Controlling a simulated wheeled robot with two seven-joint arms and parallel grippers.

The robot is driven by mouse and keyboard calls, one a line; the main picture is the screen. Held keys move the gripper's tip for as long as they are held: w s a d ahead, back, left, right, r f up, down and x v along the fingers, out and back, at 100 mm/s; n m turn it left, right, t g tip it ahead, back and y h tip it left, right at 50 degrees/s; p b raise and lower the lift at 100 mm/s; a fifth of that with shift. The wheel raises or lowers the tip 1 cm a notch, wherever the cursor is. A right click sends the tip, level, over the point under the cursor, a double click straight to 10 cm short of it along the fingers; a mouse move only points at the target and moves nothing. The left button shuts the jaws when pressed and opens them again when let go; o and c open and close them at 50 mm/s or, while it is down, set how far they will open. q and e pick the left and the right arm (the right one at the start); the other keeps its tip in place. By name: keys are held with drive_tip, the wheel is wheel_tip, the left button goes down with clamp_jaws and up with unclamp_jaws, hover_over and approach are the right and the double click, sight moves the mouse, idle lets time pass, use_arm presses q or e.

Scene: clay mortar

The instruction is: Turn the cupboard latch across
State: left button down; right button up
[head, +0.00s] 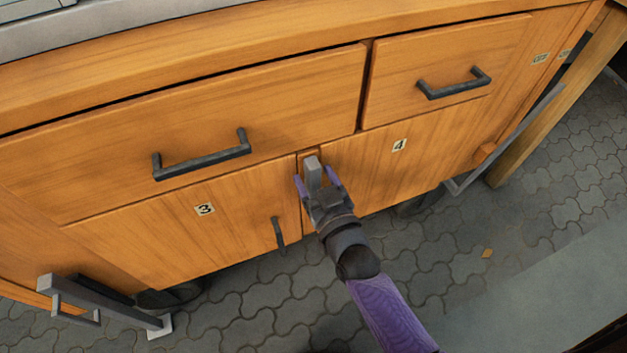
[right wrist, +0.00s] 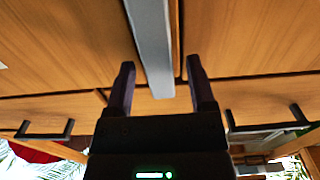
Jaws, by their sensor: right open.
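The cupboard latch (head: 313,172) is a light grey bar on the seam between door 3 (head: 180,235) and door 4 (head: 400,165), just under the drawers. It stands roughly upright in the head view. My right gripper (head: 319,180) is at the latch with its purple fingers open, one on each side of the bar. In the right wrist view the latch (right wrist: 153,45) runs down between the open fingers (right wrist: 163,88), with a visible gap on both sides. My left gripper is not in view.
Two drawers with dark handles (head: 202,160) (head: 455,84) sit above the doors. A dark door handle (head: 278,235) is left of my right arm. A grey metal bar (head: 105,302) sticks out at lower left. Grey paving (head: 440,260) in front is largely clear.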

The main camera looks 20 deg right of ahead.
drive_tip(key=shift+c, duration=0.3)
drive_tip(key=c, duration=0.5)
clamp_jaws()
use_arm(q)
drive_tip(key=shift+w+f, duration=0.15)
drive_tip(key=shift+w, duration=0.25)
